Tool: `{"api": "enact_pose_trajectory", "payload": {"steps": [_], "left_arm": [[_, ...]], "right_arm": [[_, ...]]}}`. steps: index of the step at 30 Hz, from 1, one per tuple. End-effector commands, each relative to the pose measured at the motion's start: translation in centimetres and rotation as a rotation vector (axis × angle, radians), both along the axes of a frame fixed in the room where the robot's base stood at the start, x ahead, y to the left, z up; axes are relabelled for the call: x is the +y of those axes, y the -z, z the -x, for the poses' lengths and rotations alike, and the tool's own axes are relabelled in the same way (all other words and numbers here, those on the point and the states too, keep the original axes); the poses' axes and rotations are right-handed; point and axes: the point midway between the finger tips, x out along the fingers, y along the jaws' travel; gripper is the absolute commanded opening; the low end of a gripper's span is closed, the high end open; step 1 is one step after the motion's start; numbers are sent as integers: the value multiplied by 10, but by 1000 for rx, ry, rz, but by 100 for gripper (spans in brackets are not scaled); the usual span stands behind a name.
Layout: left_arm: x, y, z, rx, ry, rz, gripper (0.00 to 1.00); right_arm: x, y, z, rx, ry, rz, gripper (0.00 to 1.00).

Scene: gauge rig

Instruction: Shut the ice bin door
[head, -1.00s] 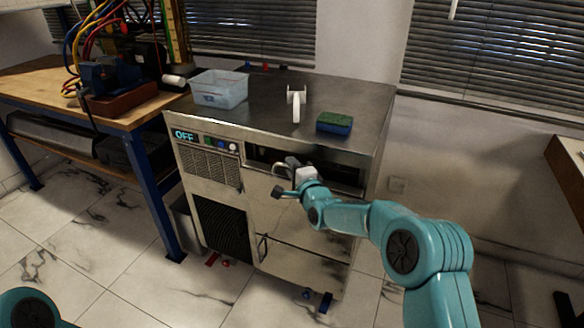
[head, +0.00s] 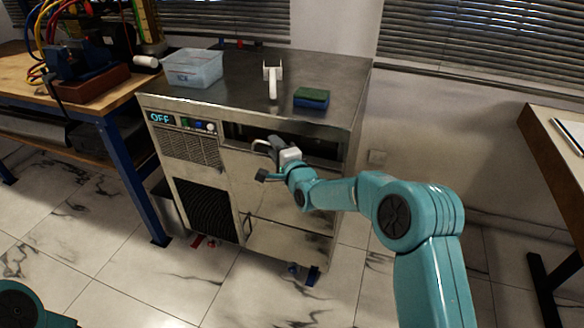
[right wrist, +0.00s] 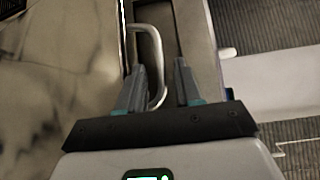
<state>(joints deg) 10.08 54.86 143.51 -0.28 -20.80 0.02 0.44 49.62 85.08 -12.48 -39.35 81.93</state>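The ice bin door (head: 252,195) is the metal front panel on the right of the ice machine (head: 230,105). A dark gap shows along the door's top edge, so it looks ajar. A pale loop handle (head: 259,146) is on it and also shows in the right wrist view (right wrist: 161,60). My right gripper (head: 265,160) is at the handle. In the right wrist view its fingers (right wrist: 163,85) are apart, with part of the handle loop between them; I cannot tell whether they touch it. My left gripper is out of view.
A clear tub (head: 193,70), a white scoop-like item (head: 273,80) and a green and blue sponge (head: 311,98) stand on the machine top. A wooden workbench (head: 85,105) is at left, another table (head: 560,150) at right. Marble floor (head: 130,285) is open in front.

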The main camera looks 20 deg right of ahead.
Motion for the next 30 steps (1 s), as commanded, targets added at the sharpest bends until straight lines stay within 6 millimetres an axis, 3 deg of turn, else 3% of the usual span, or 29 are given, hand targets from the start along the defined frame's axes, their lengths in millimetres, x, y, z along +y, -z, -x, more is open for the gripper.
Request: {"api": "enact_pose_trajectory", "payload": {"steps": [16,21,30], "left_arm": [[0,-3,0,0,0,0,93],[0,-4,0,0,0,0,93],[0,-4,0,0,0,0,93]], "right_arm": [[-18,-6,115,1,1,-1,34],[-21,-7,132,1,1,-1,34],[-22,-7,135,0,1,-1,34]]}}
